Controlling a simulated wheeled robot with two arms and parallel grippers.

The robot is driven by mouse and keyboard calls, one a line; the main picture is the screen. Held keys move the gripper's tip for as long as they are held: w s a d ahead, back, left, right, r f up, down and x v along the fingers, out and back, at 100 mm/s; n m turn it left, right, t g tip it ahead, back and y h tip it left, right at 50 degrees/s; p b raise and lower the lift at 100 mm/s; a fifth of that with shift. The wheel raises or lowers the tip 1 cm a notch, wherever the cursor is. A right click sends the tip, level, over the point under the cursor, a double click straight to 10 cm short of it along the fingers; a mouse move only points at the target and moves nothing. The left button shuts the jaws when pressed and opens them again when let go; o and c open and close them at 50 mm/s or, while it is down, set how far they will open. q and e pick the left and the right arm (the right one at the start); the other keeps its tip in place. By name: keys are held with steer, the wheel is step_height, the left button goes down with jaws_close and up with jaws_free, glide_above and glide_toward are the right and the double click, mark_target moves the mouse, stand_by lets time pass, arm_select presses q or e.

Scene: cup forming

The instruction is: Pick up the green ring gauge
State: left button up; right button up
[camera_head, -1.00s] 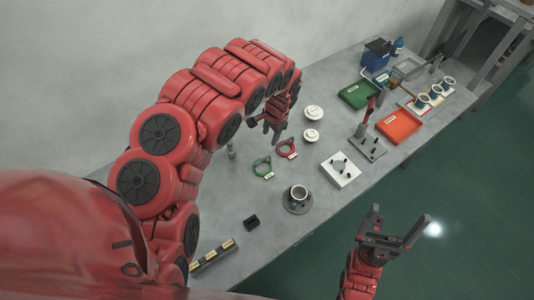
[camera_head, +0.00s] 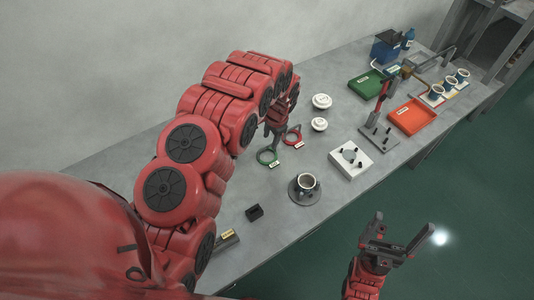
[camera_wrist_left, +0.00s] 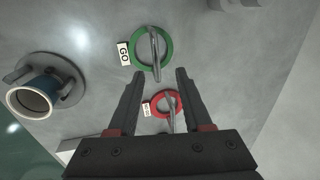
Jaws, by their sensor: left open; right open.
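The green ring gauge (camera_head: 267,157) lies on the grey table, with a white tag that reads GO in the left wrist view (camera_wrist_left: 153,48). A grey bar-like handle crosses the ring there. The red ring gauge (camera_head: 293,135) lies close beside it, and shows between my fingers in the left wrist view (camera_wrist_left: 167,104). My left gripper (camera_head: 273,140) is above the table by the two rings, open and empty; its fingers (camera_wrist_left: 155,75) point towards the green ring. My right gripper (camera_head: 398,236) is open and empty, off the table's front edge over the green floor.
A cup in a round dark fixture (camera_head: 304,189) stands in front of the rings. A white block (camera_head: 350,160), a press-like stand (camera_head: 379,132), green tray (camera_head: 366,86) and red tray (camera_head: 411,117) are to the right. Two white round parts (camera_head: 321,101) lie behind.

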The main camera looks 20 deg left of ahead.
mark_target(269, 146)
arm_select(q)
steer(key=shift+f+p, duration=0.4)
steer(key=shift+p, duration=0.1)
steer(key=f+p, duration=0.2)
steer(key=shift+a+f, duration=0.2)
steer(key=shift+f, duration=0.55)
steer(key=shift+a+f, duration=0.15)
steer(key=shift+f, duration=0.3)
jaws_close()
